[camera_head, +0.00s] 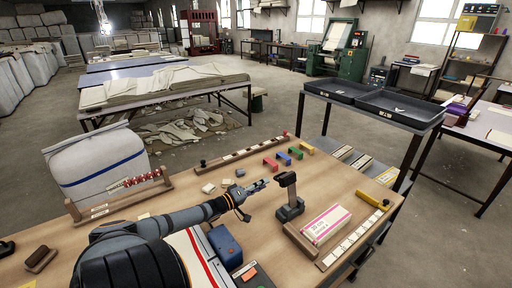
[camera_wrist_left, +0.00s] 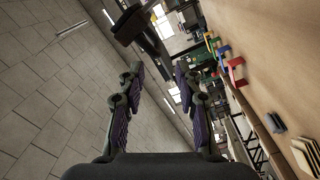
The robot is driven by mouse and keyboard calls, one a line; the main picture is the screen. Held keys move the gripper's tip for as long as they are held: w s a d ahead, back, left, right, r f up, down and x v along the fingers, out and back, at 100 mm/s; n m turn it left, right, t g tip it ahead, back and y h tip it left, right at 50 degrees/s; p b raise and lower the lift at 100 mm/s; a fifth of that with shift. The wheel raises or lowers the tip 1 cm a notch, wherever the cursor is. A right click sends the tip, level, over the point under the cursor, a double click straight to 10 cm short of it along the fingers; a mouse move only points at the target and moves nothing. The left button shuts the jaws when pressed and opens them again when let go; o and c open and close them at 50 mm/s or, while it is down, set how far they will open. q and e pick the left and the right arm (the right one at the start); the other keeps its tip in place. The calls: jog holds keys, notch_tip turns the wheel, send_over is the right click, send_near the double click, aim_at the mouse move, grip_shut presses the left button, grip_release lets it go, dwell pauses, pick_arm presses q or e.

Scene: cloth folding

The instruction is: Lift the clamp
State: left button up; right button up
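A dark grey upright device (camera_head: 289,200), which looks like the clamp, stands on the wooden table. It has a block-like base, a thin post and a wider head. My left gripper (camera_head: 264,184) is just left of its head, pointing at it, with no contact visible. In the left wrist view, the dark device (camera_wrist_left: 140,28) is at the top, beyond the fingertips. The two fingers of my left gripper (camera_wrist_left: 160,75) are spread apart there, with nothing between them. My right gripper is not in view.
Small coloured brackets (camera_head: 271,163) stand behind the device on the wooden table (camera_head: 325,175). A pink and white box (camera_head: 326,224) lies close at its right. A blue box (camera_head: 225,245) is near my left arm. A wooden rack with red beads (camera_head: 120,192) is further left.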

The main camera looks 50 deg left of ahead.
pick_arm(q)
jog(key=shift+s, duration=1.2)
